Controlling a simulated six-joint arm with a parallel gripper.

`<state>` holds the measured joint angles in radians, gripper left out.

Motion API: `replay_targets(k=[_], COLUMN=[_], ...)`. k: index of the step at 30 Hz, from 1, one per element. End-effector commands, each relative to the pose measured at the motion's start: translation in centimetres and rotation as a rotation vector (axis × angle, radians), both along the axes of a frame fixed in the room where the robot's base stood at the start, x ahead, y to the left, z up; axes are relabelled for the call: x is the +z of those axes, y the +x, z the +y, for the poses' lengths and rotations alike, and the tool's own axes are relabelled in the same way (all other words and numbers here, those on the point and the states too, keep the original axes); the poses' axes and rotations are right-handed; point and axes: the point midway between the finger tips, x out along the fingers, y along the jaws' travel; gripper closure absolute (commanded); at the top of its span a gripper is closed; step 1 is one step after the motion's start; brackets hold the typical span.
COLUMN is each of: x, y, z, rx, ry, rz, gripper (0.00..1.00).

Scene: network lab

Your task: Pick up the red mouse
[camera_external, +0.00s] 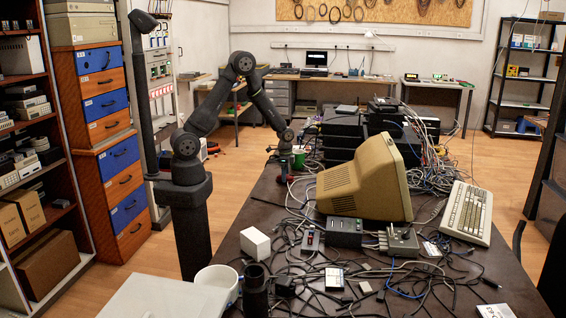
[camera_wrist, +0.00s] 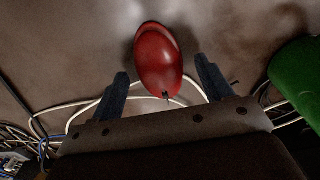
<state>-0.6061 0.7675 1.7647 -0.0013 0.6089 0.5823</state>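The red mouse (camera_wrist: 158,55) lies on the dark tabletop in the wrist view, a smooth oval with its narrower end toward me. My gripper (camera_wrist: 162,68) is open, with one dark finger on each side of the mouse's near end and visible gaps to both. Whether the fingers are down at the mouse's height I cannot tell.
White and black cables (camera_wrist: 75,115) run near the mouse. A beige monitor (camera_external: 365,180) and stacked black devices (camera_external: 343,130) stand farther right.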

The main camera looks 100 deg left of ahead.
Motion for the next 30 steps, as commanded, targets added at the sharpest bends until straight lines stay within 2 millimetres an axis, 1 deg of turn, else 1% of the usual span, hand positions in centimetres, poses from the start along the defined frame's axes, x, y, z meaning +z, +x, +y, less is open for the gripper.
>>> replay_targets(k=[1,3,5,6,7,8,17,22,26,30], x=[0.0,0.0,0.0,0.0,0.0,0.0,0.1,0.6,1.8,4.0], y=[0.0,0.0,0.0,0.0,0.0,0.0,0.0,0.0,0.0,0.1], z=[0.0,0.0,0.0,0.0,0.0,0.0,0.0,0.0,0.0,0.1], rx=[0.0,0.0,0.0,0.0,0.0,0.0,0.0,0.0,0.0,0.0], ry=[0.0,0.0,0.0,0.0,0.0,0.0,0.0,0.001,0.002,0.003], rz=[0.0,0.0,0.0,0.0,0.0,0.0,0.0,-0.001,-0.002,-0.003], gripper=[0.35,0.49,0.61,0.69,0.75,0.78,0.78,0.78,0.78,0.78])
